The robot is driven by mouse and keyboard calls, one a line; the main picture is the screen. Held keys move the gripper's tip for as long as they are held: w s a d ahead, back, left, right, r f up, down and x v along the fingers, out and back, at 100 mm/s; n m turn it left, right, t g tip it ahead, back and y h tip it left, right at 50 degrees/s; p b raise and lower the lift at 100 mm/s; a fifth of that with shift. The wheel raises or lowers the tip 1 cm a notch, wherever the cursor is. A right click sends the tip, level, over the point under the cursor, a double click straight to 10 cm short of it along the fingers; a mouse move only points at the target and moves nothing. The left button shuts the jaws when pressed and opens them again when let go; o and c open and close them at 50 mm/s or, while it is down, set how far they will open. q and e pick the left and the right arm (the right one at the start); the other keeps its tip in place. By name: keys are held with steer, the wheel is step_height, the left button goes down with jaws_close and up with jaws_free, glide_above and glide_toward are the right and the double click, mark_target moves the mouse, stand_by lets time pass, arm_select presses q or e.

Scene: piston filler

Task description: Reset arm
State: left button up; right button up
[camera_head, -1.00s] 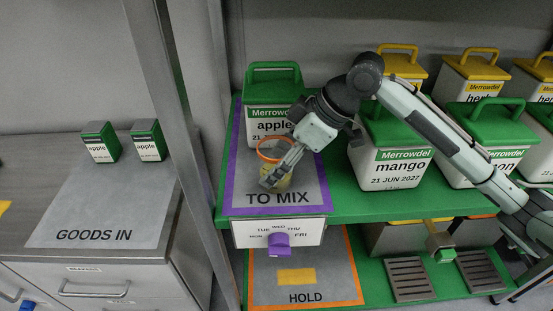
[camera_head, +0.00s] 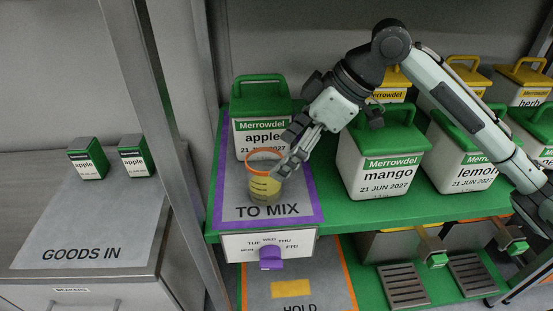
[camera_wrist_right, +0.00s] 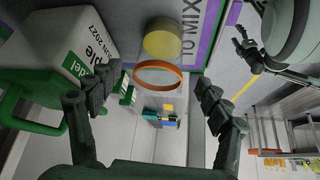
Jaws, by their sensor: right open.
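My right gripper (camera_head: 289,155) is open, close to the right side of a clear beaker (camera_head: 264,188) with an orange rim and yellow contents. The beaker stands upright on the grey TO MIX mat (camera_head: 236,207), in front of the apple canister (camera_head: 261,125) with its green lid. In the right wrist view, the beaker (camera_wrist_right: 162,43) shows ahead between the spread fingers (camera_wrist_right: 158,98), with nothing held. The far side of the beaker's contact with the fingers cannot be made out in the head view. My left gripper is not in the head view.
The mango canister (camera_head: 385,160) and lemon canister (camera_head: 465,150) stand right of the mat on the green shelf (camera_head: 330,205). Two small apple boxes (camera_head: 88,158) sit on the GOODS IN mat (camera_head: 95,225). A metal post (camera_head: 160,130) stands between. A purple knob (camera_head: 271,257) sits below the mat.

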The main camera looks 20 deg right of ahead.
mark_target(262, 159)
stand_by(0.3)
steer(key=x, duration=0.7)
steer(key=shift+w+a+r, duration=0.1)
steer(key=shift+w+r, duration=0.05)
steer(key=shift+r, duration=0.1)
step_height(262, 159, up, 3)
steer(key=shift+r, duration=0.2)
steer(key=shift+s+a+r, duration=0.2)
steer(key=shift+s+a, duration=0.05)
steer(key=shift+s, duration=0.25)
steer(key=shift+w, duration=0.1)
